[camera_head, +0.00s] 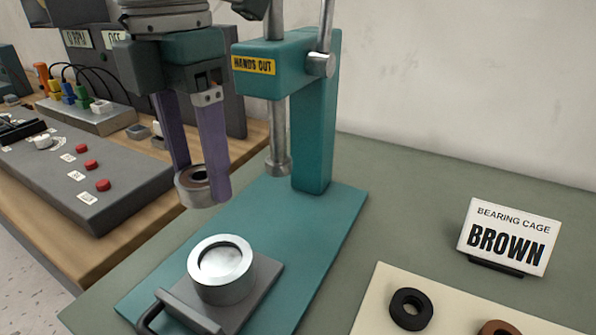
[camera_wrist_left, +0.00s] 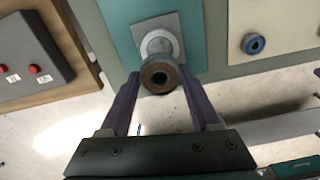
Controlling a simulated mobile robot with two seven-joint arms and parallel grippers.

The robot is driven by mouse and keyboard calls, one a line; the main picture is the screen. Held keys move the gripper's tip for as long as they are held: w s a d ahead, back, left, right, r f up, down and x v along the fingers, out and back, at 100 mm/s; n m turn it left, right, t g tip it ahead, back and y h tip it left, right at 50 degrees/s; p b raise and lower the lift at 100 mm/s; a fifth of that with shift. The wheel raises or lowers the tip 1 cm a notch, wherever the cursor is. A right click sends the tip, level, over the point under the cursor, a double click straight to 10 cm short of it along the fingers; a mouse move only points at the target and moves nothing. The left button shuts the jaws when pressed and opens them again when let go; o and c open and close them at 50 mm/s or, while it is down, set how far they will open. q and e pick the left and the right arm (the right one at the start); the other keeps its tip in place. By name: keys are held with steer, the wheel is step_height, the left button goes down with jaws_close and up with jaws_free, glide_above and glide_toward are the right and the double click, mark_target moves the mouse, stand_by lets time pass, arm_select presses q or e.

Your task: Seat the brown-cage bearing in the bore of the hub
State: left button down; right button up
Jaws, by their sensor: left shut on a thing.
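The hub (camera_head: 222,288) is a silver cylinder with an open round bore, standing on a grey plate on the teal press base. My left gripper (camera_head: 203,188) has its purple fingers shut on the brown-cage bearing (camera_head: 190,198), a ring with a metallic outside and brown inside. The bearing is held in the air behind and left of the hub, apart from it in the head view. In the left wrist view the bearing (camera_wrist_left: 160,78) sits between the fingertips and overlaps the lower part of the hub (camera_wrist_left: 157,43). My right gripper is not in view.
The teal press column (camera_head: 318,120), with its ram (camera_head: 278,140), stands right of my left gripper. A cream mat (camera_head: 385,283) holds a black ring (camera_head: 411,309) and a partly cut-off brown ring (camera_head: 497,328). A "BROWN" sign (camera_head: 508,238) stands behind. A grey button panel (camera_head: 85,170) is at left.

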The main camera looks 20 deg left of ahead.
mark_target(221, 261)
arm_select(q)
step_height(221, 261, down, 11)
steer(key=shift+r, duration=0.1)
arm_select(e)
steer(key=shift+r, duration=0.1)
